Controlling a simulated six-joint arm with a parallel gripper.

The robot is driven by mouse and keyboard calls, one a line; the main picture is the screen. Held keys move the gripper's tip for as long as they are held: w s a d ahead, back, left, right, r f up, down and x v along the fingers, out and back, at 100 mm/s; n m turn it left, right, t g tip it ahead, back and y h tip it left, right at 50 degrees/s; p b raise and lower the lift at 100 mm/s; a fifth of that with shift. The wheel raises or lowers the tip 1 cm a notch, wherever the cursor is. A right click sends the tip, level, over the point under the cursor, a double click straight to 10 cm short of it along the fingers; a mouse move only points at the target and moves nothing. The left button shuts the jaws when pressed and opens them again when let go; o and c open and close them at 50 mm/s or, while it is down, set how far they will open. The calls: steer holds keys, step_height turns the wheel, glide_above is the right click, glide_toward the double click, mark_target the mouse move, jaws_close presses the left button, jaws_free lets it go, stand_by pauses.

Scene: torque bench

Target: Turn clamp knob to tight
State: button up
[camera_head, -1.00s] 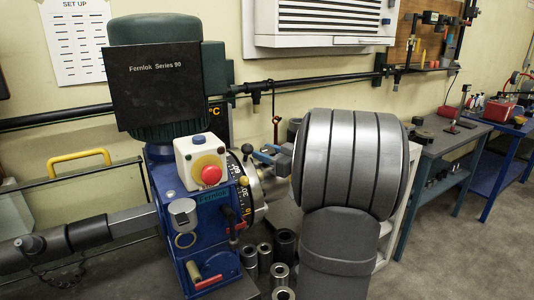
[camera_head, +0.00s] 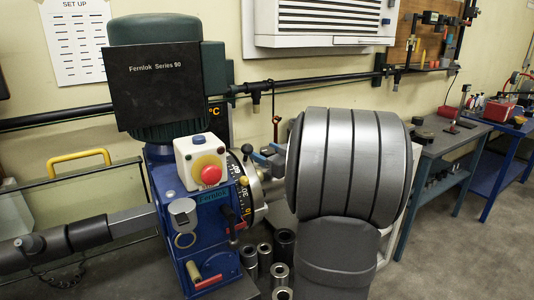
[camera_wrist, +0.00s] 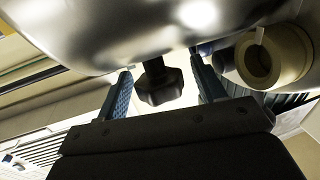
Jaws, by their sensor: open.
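A black faceted knob (camera_wrist: 160,86) on a short dark stem shows in the wrist view, under a shiny rounded metal body (camera_wrist: 140,25). My gripper (camera_wrist: 161,64) is open, with one blue finger on each side of the knob in the picture. Gaps show on both sides, and I see no contact. In the head view, part of my gripper (camera_head: 264,157) shows beside the blue machine (camera_head: 205,225) and its numbered dial (camera_head: 241,190). A dark knob (camera_head: 247,149) by the dial may be the same one; my arm hides much of that area.
A red button on a white box (camera_head: 208,172) sits on the machine. Several metal sleeves (camera_head: 281,273) stand below the dial. A cream ring-shaped part (camera_wrist: 265,62) is close to the right finger in the wrist view. A grey bench (camera_head: 440,140) stands at the right.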

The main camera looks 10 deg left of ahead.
steer(key=v, duration=1.7)
steer(key=shift+d, duration=0.2)
steer(key=shift+f, duration=0.1)
steer(key=shift+c, duration=0.3)
steer(key=shift+c, duration=1)
steer(key=w+d+n+g+y, duration=0.3)
steer(key=w+n+g, duration=0.4)
steer(key=w+g, duration=0.15)
steer(key=a, duration=1.1)
steer(key=a+r, duration=0.1)
steer(key=a, duration=0.5)
steer(key=shift+w+a, duration=0.25)
steer(key=c, duration=0.7)
